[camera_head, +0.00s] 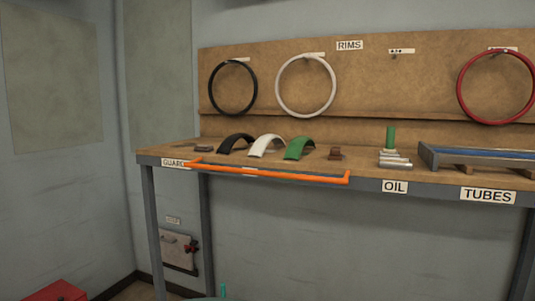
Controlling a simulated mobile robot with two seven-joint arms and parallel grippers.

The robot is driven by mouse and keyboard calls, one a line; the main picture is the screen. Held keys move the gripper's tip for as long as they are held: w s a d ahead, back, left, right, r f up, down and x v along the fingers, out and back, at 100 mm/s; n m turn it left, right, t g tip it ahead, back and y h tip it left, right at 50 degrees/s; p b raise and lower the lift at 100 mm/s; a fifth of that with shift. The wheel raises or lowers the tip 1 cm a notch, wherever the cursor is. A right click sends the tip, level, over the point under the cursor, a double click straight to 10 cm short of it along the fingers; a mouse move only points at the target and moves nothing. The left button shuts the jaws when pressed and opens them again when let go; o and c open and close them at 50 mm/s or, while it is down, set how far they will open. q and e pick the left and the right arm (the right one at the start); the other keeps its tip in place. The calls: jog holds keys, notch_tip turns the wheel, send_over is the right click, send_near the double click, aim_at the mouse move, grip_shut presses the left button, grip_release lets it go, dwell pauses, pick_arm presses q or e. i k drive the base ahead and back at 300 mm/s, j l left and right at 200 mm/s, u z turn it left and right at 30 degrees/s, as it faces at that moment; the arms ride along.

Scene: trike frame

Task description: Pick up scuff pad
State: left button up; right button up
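Neither of my grippers shows in the head view.
Black, white and green (299,149) arched guards stand between them. An orange bar (265,174) runs along the front edge. A green bottle (390,137) and a blue-lined tray (480,157) are to the right. Rims hang behind. A red box (55,291) is at lower left.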

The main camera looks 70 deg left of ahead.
aim_at(335, 155)
jog(key=u, duration=1.95)
jog(key=i+l, duration=0.05)
